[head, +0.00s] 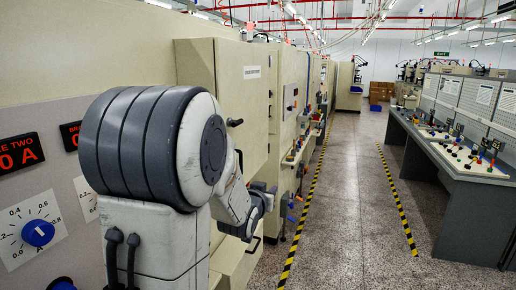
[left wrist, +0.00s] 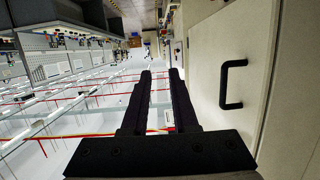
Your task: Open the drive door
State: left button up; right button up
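A cream cabinet door (head: 243,95) with a small white label and a black handle (head: 235,122) stands beyond my left arm in the head view. It looks shut; my arm hides part of the cabinet. My left gripper (head: 262,207) is below and right of that handle, apart from it. In the left wrist view my left gripper (left wrist: 159,75) has its two dark fingers apart with nothing between them. A cream panel with a black bar handle (left wrist: 232,85) lies to their right, not touched; I cannot tell whether it is the same door. My right gripper is not seen.
A grey panel with a blue knob (head: 38,233) and red displays (head: 18,153) is at the left. The aisle floor (head: 345,220) is clear between striped lines. A grey control bench (head: 460,150) stands right.

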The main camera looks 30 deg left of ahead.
aim_at(241, 157)
pick_arm(q)
jog(key=s+a+r+n+t+y, duration=0.25)
jog(key=a+r, duration=0.25)
jog(key=a, duration=0.4)
jog(key=shift+m+g+y, duration=0.25)
jog(key=shift+m+y, duration=0.1)
jog(key=shift+y, duration=0.1)
jog(key=p+x, duration=0.6)
jog(key=x, duration=0.4)
jog(key=shift+w+a+r, duration=0.1)
jog(key=shift+w+a, duration=0.15)
jog(key=shift+a, duration=0.05)
grip_shut()
